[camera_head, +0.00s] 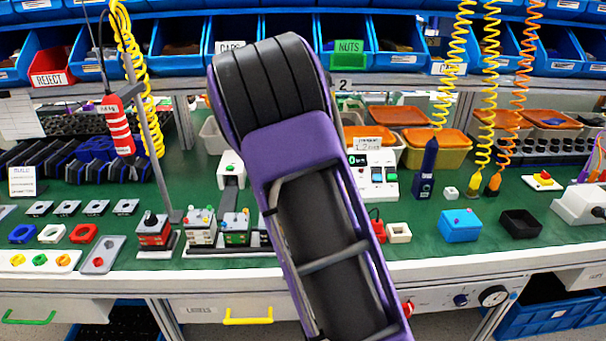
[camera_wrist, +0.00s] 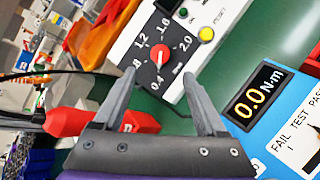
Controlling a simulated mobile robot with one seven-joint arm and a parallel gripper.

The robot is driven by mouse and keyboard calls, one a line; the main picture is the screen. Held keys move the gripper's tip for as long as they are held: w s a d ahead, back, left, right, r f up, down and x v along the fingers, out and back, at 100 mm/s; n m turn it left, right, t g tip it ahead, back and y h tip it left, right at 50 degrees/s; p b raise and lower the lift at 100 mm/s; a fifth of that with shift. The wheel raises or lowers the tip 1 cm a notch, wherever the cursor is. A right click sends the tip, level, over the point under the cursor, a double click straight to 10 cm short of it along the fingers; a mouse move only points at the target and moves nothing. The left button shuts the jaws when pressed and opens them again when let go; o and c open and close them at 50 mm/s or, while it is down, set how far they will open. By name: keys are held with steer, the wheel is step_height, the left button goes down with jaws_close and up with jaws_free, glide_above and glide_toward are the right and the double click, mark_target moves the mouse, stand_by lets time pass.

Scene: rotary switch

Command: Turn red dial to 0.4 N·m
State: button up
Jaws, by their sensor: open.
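The red dial (camera_wrist: 160,54) is a round knob on a black scale plate with white numbers from 0.4 to 2.0, set in a white panel (camera_wrist: 215,14). A pale mark shows on the knob, but its exact setting is too small to read. My gripper (camera_wrist: 159,74) is open, its two fingers apart and pointing at the panel. The dial lies just beyond the fingertips, between them in the picture, and I see no contact. In the head view my arm hides the gripper and the dial.
A blue tester reading 0.0 N·m (camera_wrist: 285,120) is right of my gripper in the wrist view. A red tool (camera_wrist: 72,121) is at the left, near the left finger. Yellow and green buttons sit beside the dial. In the head view, small fixtures (camera_head: 200,228) stand left of my arm.

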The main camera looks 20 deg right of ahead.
steer(key=p+v, duration=0.1)
steer(key=v, duration=0.8)
steer(key=shift+s+a, duration=0.1)
